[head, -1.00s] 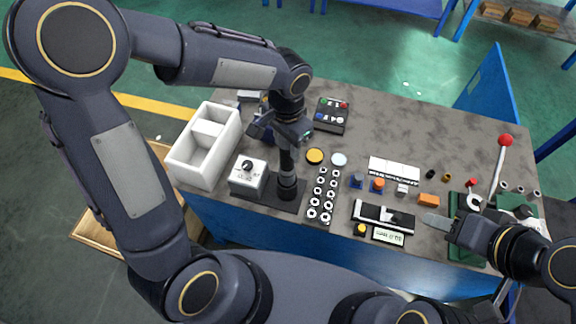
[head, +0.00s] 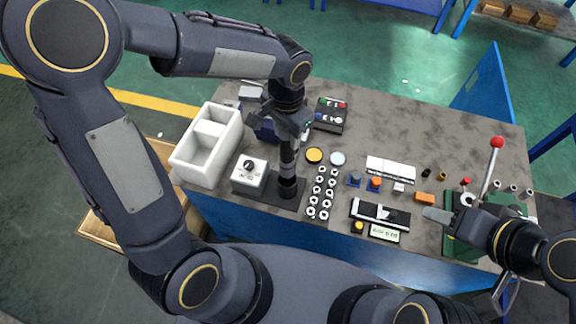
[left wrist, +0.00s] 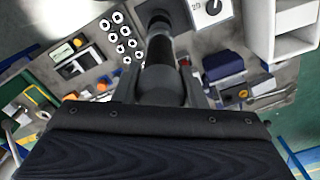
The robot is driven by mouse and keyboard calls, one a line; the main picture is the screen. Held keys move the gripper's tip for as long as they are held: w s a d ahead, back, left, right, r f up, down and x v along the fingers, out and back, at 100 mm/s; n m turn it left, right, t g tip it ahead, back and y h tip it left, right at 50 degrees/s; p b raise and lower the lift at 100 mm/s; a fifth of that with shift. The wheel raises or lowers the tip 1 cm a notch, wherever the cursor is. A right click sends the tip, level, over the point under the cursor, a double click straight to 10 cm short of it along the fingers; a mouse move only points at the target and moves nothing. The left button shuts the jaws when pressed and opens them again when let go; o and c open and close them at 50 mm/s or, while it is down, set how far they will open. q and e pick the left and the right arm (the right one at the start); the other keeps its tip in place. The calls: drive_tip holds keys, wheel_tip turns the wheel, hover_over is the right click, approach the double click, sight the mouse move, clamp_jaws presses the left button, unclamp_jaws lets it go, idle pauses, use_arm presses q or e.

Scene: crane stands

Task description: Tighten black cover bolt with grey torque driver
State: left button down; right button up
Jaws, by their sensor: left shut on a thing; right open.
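My left gripper (head: 288,132) is shut around an upright dark grey shaft, which looks like the torque driver (head: 288,158). Its lower end meets a black collar on a dark plate (head: 258,196); I cannot tell whether it is seated or lifted. In the left wrist view the driver (left wrist: 160,65) runs away from me between the fingers (left wrist: 163,88). A small black piece (head: 426,173) stands towards the right of the table; I cannot tell whether it is the black cover bolt. My right gripper (head: 437,214) is open and empty over the table's front right part.
A white dial box (head: 249,173) and a white two-part bin (head: 205,145) stand left of the driver. A blue block (head: 266,131) is behind it. A strip of several round sockets (head: 321,192) lies to its right. A red-knobbed lever (head: 497,143) rises at right. The table's back right is clear.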

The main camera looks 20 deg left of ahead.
use_arm(q)
drive_tip(key=shift+r+p, duration=1.4)
drive_tip(key=shift+r, duration=0.65)
use_arm(e)
wheel_tip(320, 180, up, 3)
